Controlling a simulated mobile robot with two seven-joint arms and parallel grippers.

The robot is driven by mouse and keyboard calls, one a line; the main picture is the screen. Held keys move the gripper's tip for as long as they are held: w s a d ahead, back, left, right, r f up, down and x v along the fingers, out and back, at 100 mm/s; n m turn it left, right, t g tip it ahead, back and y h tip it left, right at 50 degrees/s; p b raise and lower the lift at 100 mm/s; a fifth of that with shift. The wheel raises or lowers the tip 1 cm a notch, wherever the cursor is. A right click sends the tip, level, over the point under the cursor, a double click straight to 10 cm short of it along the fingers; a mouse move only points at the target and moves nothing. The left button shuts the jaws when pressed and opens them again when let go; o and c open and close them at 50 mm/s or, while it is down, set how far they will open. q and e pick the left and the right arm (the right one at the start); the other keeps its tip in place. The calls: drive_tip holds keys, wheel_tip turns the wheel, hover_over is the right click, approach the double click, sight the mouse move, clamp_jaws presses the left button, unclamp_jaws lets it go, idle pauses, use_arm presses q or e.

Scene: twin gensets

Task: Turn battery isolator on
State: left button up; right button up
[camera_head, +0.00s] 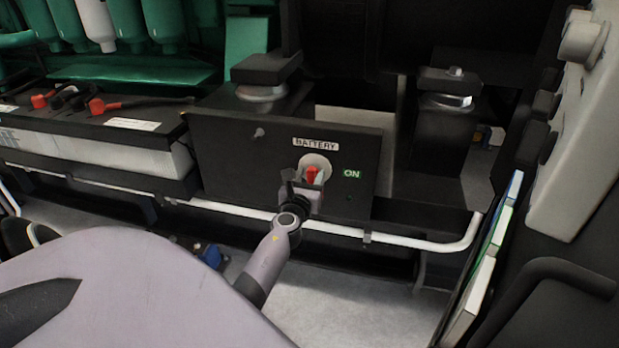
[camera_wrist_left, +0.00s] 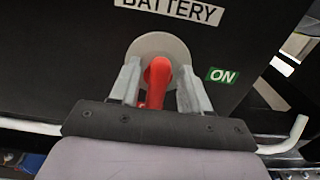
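The battery isolator is a red handle (camera_head: 312,174) on a pale round plate (camera_head: 316,161), set in a black panel (camera_head: 235,150). A BATTERY label (camera_head: 316,143) is above it and a green ON label (camera_head: 352,174) to its right. In the left wrist view the red handle (camera_wrist_left: 157,80) points up and down the picture, between the two grey fingers of my left gripper (camera_wrist_left: 157,88). Gaps show between handle and fingers, so the gripper looks open around it. My left gripper also shows in the head view (camera_head: 308,185). My right gripper is not in view.
A white pipe (camera_head: 430,245) runs below the panel. A battery (camera_head: 100,135) with red and black terminals is at the left. A pale box (camera_head: 580,130) and upright coloured plates (camera_head: 490,250) stand close at the right. Bare floor (camera_head: 350,300) shows below.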

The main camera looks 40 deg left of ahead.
use_arm(q)
clamp_jaws()
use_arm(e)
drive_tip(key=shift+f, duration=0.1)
use_arm(q)
drive_tip(key=n, duration=0.3)
drive_tip(key=shift+s+a+b, duration=0.1)
drive_tip(key=shift+a+b, duration=0.1)
drive_tip(key=shift+b, duration=0.15)
drive_tip(key=shift+a+n, duration=0.1)
drive_tip(key=shift+n, duration=0.9)
drive_tip(key=n+b, duration=0.1)
drive_tip(key=n, duration=0.3)
drive_tip(key=n+b, duration=0.1)
drive_tip(key=n, duration=0.3)
drive_tip(key=n+b, duration=0.1)
drive_tip(key=n, duration=0.3)
drive_tip(key=shift+s+a+f+n+b, duration=0.2)
drive_tip(key=shift+a+f+n+b, duration=0.1)
drive_tip(key=shift+a+f+n, duration=0.1)
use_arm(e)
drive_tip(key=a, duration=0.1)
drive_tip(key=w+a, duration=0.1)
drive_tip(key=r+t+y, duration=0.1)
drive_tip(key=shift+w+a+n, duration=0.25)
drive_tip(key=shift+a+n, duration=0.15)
